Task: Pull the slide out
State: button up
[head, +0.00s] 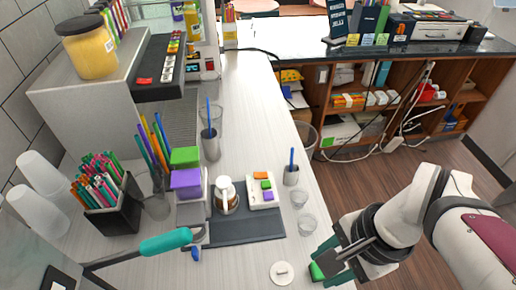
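My gripper (328,262) is at the lower right, over the front right edge of the white counter. Its two teal fingers are apart, with nothing clearly held between them. A bright green object (317,271) lies by the fingertips, partly covered by them. At the lower left, a teal handle (166,242) on a dark lever belongs to a grey machine (40,272), mostly cut off by the frame edge. I cannot pick out the slide with certainty. My gripper is well to the right of the handle.
A dark mat (245,228) holds a glass pot (226,196) and a white tray of coloured blocks (262,190). A black straw box (110,214) is at left.

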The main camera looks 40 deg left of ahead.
jog(key=w+a+f+g, duration=0.1)
jog(key=a+f, duration=0.1)
jog(key=a, duration=0.8)
jog(key=m+g, duration=0.1)
jog(key=m, duration=0.1)
send_near(194, 250)
jog(key=x, duration=0.8)
jog(key=shift+s+f, duration=0.1)
jog(key=shift+f, duration=0.25)
jog(key=shift+s+a+f, duration=0.2)
jog(key=shift+a+f, duration=0.05)
jog(key=shift+f, duration=0.4)
grip_shut()
